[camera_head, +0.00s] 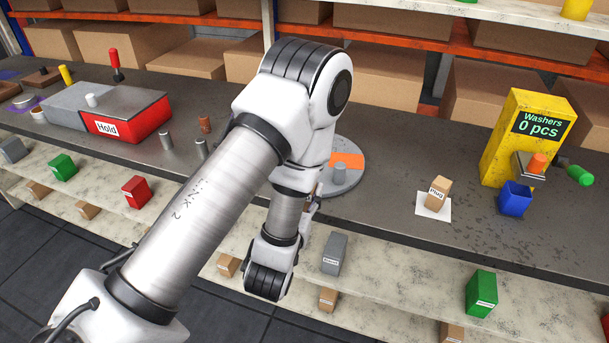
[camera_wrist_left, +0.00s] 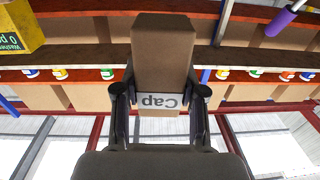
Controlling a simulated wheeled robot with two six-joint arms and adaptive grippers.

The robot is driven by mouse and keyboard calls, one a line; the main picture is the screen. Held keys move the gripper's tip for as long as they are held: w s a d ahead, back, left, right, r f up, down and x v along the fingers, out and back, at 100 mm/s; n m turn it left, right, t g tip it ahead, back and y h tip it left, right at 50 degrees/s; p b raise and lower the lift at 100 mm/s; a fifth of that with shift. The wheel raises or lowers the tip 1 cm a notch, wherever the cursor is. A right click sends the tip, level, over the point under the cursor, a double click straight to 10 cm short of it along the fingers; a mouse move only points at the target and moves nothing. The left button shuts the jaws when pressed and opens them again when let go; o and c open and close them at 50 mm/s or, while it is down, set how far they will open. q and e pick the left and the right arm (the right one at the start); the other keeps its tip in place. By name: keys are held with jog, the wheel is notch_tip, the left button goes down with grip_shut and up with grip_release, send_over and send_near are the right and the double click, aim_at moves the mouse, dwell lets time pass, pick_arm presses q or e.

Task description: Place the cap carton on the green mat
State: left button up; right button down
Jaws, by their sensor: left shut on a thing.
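The cap carton (camera_wrist_left: 160,50) is a brown box with a white "Cap" label, which reads upside down in the left wrist view. My left gripper (camera_wrist_left: 160,97) is shut on it, with one finger on each side. In the head view my left arm reaches over the worktop and hides most of the gripper, and I cannot make out the carton there. I see no green mat in either view. My right gripper is not in view.
A small carton (camera_head: 438,192) stands on a white mat (camera_head: 424,209). A round grey plate (camera_head: 350,184) bears an orange patch and a grey part. The yellow washers dispenser (camera_head: 500,145), blue cup (camera_head: 515,199) and red "Hold" box (camera_head: 135,117) stand on the worktop.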

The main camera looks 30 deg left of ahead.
pick_arm(q)
jog(key=w+a+b, duration=0.1)
jog(key=w+a, duration=0.2)
jog(key=w, duration=0.1)
jog(key=w+a+f+b, duration=0.1)
jog(key=w+a+b, duration=0.1)
jog(key=w, duration=0.3)
jog(key=w+a+b, duration=0.1)
jog(key=w+a, duration=0.3)
jog(key=shift+w+a+f, duration=0.1)
jog(key=shift+w+f, duration=0.05)
jog(key=shift+w, duration=0.1)
notch_tip(320, 180, down, 3)
jog(key=shift+f, duration=0.35)
jog(key=shift+s, duration=0.1)
jog(key=o, duration=1.2)
jog(key=shift+f, duration=0.15)
